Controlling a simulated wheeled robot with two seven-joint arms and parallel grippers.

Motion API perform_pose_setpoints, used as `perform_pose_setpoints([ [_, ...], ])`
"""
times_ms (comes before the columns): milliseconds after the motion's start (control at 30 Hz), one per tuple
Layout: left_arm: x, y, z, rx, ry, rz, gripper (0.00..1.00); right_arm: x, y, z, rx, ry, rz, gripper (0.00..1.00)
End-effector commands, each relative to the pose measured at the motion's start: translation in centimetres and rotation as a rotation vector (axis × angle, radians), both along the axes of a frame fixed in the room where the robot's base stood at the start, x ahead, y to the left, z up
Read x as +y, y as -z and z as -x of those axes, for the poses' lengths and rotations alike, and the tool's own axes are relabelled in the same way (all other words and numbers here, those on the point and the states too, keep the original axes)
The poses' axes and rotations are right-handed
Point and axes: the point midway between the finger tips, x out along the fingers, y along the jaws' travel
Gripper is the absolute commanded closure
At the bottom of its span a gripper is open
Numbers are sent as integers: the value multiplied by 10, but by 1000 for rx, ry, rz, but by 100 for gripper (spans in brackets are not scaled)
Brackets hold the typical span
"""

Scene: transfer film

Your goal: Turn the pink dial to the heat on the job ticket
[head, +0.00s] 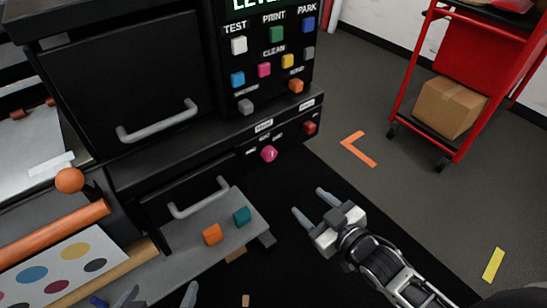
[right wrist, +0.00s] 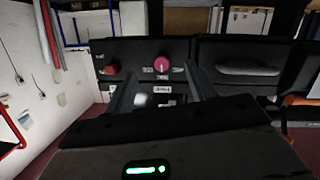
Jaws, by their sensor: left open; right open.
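The pink dial (head: 268,154) sits on the black machine's lower front panel, with a small pale mark on its face and small labels around it. In the right wrist view the pink dial (right wrist: 162,64) shows between and beyond the finger tips. My right gripper (head: 314,207) is open and empty, in front of the dial and apart from it. My left gripper (head: 158,297) is open at the bottom edge, partly cut off. I cannot make out a job ticket, and the labels around the dial are too small to read.
A red knob (head: 310,127) is to the right of the pink dial. Coloured buttons (head: 264,70) are above, drawer handles (head: 198,197) to the left. A grey shelf (head: 258,222) holds an orange block (head: 212,234) and a teal block (head: 241,216). A red cart (head: 455,145) stands at right.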

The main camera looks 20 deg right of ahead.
Motion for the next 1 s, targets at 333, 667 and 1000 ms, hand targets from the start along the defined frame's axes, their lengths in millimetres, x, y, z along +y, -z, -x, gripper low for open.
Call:
perform_pose_setpoints([
  [333,0,3,1,4,0,-2,0,-8,-14,-7,-241,-82,-33,45],
  [667,0,5,1,6,0,-1,0,12,-15,-63,-246,-82,-35,45],
  [1000,0,3,-1,-5,-1,7,0,36,-14,-127,-244,-81,-35,45],
])
